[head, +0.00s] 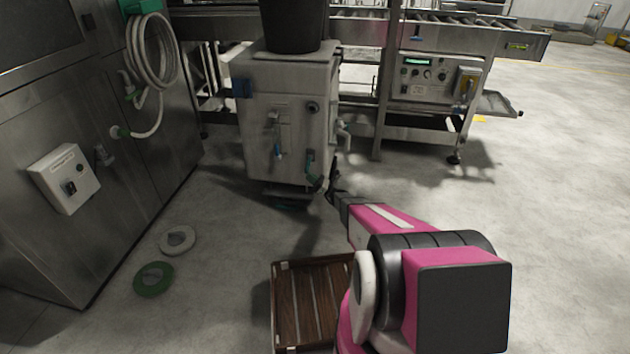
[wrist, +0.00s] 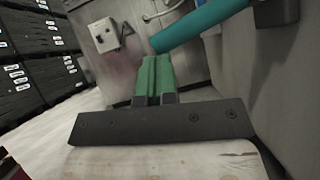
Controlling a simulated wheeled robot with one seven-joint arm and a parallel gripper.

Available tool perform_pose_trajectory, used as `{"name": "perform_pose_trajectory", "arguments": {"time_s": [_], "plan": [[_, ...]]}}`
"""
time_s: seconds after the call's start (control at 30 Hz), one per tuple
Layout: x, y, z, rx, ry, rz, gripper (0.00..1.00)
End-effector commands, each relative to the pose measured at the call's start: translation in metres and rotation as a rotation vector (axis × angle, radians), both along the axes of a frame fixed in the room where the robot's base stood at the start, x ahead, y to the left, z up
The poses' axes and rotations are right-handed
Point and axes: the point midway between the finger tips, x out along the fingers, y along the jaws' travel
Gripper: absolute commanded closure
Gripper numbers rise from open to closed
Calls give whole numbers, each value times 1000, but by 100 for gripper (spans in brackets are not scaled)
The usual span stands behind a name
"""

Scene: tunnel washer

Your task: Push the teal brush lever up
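The teal lever (wrist: 200,25) is a thick round bar in the wrist view. It slants from a dark bracket at the upper right down to an end just beyond my fingertips. My gripper's dark end is beside the machine's lower right corner in the head view.
The white machine (head: 262,110) carries a black bin (head: 293,22). A brown slatted crate (head: 305,300) lies near my arm. Floor to the right is clear.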

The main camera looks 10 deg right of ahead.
Motion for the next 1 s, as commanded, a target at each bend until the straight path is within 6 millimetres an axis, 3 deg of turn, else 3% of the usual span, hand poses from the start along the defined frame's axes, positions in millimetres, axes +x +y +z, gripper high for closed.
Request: {"name": "perform_pose_trajectory", "arguments": {"time_s": [0.3, 0.7, 1.0], "plan": [[-14, 6, 36, 49, 151, 0, 100], [-12, 6, 68, 146, 451, 1, 100], [-8, 5, 80, 149, 462, 1, 100]]}}
